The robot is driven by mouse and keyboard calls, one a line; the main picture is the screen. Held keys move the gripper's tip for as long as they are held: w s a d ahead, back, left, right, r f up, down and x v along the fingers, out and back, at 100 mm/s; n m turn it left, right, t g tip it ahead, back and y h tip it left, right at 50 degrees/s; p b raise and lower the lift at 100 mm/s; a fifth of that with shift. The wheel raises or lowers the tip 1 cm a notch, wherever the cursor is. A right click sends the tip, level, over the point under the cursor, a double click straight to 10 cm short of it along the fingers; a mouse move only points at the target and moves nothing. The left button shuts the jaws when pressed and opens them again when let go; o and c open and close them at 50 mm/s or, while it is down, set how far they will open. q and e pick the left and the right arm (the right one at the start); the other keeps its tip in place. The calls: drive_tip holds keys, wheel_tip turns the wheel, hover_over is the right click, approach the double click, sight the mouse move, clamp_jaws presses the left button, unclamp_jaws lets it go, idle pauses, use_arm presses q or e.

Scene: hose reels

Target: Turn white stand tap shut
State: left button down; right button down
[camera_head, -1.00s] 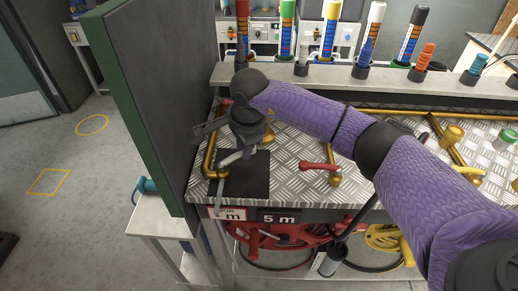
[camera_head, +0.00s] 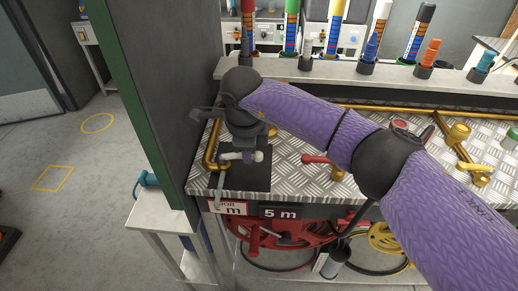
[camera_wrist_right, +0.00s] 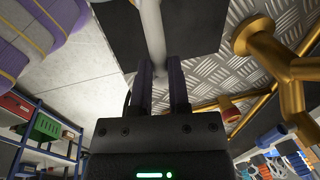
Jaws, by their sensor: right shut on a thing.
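The white stand tap's handle (camera_head: 236,156) shows over a black mat on the bench at the near left corner, lying across the picture. My right gripper (camera_head: 248,156) reaches down over it from behind, its fingers closed around the handle. In the right wrist view the white handle (camera_wrist_right: 153,35) runs down between the two fingers of the gripper (camera_wrist_right: 160,75). The tap's body is mostly hidden behind my wrist. My left gripper is in neither view.
A dark panel (camera_head: 150,90) stands upright close left of the gripper. A red lever tap (camera_head: 318,159) stands to the right. Red hose reel (camera_head: 285,232) hangs below the bench edge. Coloured tubes stand along the back shelf.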

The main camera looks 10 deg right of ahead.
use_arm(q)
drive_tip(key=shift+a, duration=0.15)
use_arm(e)
drive_tip(key=c, duration=0.8)
unclamp_jaws()
drive_tip(key=shift+o, duration=1.1)
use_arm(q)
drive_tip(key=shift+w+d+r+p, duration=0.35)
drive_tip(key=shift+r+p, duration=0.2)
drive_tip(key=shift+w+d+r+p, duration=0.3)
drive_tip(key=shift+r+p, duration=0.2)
use_arm(e)
wheel_tip(320, 180, up, 10)
drive_tip(key=s, duration=0.2)
drive_tip(key=shift+a+f, duration=0.15)
drive_tip(key=shift+a, duration=0.1)
